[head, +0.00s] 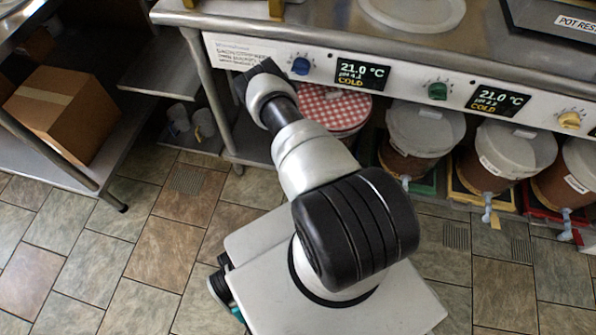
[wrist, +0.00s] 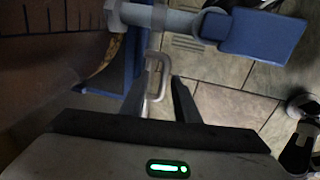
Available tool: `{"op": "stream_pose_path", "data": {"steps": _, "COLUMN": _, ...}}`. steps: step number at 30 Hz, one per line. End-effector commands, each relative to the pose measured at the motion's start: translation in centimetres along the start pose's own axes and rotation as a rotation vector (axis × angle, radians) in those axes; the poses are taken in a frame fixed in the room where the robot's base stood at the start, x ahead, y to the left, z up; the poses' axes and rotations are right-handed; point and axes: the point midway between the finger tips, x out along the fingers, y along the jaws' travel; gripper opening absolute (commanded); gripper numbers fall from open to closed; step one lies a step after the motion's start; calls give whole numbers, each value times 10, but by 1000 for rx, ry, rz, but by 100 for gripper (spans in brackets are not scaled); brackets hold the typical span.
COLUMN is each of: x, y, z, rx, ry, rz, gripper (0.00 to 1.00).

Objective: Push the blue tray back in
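The blue tray (wrist: 122,72) shows in part in the wrist view, under a brown bucket (wrist: 45,60). A grey metal handle (wrist: 157,76) stands out at the tray's front edge. My gripper (wrist: 159,84) is open, with one dark finger on each side of the handle. I cannot tell whether either finger touches it. In the head view my arm hides the blue tray and my gripper.
A tap with a blue lever (wrist: 262,34) juts out just beyond my fingers. Under the counter (head: 300,25) stand a bucket with a red checked cover (head: 335,108) and several white-lidded buckets (head: 425,130). A cardboard box (head: 65,115) sits on the left shelf. Tiled floor is open at left.

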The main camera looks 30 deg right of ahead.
Motion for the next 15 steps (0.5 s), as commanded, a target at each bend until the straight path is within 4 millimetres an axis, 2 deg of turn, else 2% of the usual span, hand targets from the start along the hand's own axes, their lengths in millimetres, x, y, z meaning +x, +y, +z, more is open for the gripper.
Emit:
{"op": "stream_pose_path", "data": {"steps": 10, "x": -4, "y": -1, "z": 0, "rx": 0, "ry": 0, "rz": -2, "gripper": 29}}
{"op": "stream_pose_path", "data": {"steps": 15, "x": -30, "y": -1, "z": -1, "rx": -2, "ry": -1, "rz": -2, "gripper": 29}}
